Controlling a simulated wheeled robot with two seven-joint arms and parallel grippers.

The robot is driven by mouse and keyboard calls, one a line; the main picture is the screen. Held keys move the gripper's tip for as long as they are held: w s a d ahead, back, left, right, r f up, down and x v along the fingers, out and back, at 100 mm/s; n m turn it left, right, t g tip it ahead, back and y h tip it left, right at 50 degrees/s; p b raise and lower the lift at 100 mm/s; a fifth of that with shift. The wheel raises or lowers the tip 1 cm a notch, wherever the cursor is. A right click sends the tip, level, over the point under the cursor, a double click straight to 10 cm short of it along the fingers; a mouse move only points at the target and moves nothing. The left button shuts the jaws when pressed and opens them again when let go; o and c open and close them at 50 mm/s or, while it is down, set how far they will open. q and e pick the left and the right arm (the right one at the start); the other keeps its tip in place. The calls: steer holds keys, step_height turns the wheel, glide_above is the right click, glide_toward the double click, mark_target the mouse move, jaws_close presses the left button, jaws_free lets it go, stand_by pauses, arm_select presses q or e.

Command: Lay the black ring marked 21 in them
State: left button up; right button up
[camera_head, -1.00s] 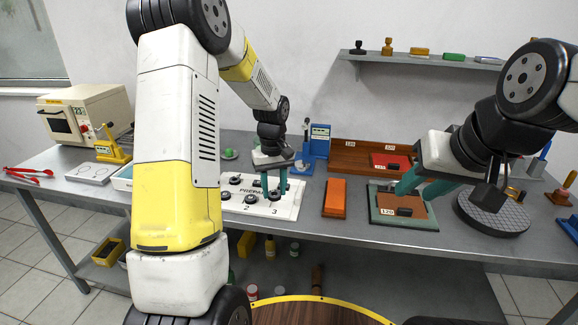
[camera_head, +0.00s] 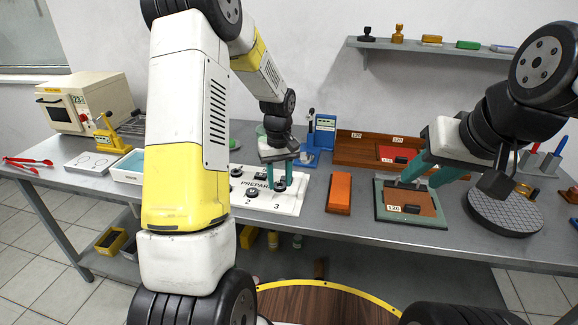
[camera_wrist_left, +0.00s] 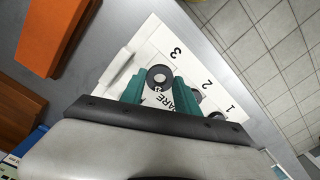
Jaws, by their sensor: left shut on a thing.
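My left gripper (camera_head: 276,180) is above the white board (camera_head: 285,206) marked PREPARE, near its number 3. It is shut on a small black ring (camera_wrist_left: 159,77), which shows between the teal fingertips in the left wrist view; its marking is too small to read. More black rings (camera_head: 252,193) lie on the board left of it. My right gripper (camera_head: 428,172) has its fingers apart over the far part of a green-framed tray (camera_head: 380,208) with a brown bed. A dark block (camera_head: 411,208) and a 120 label are at the tray's near edge.
An orange block (camera_head: 340,192) lies between board and tray. A wooden rack (camera_head: 358,150) with a red pad stands behind, beside a blue stand (camera_head: 323,133). A round dark plate (camera_head: 505,211) is at the right. My left arm hides part of the bench.

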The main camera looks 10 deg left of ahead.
mark_target(280, 199)
arm_select(q)
steer(key=shift+f, duration=1.85)
steer(key=shift+f, duration=0.2)
steer(key=o, duration=1.3)
steer(key=shift+o, duration=0.2)
steer(key=shift+c, duration=0.4)
steer(key=c, duration=0.4)
steer(key=shift+c, duration=0.2)
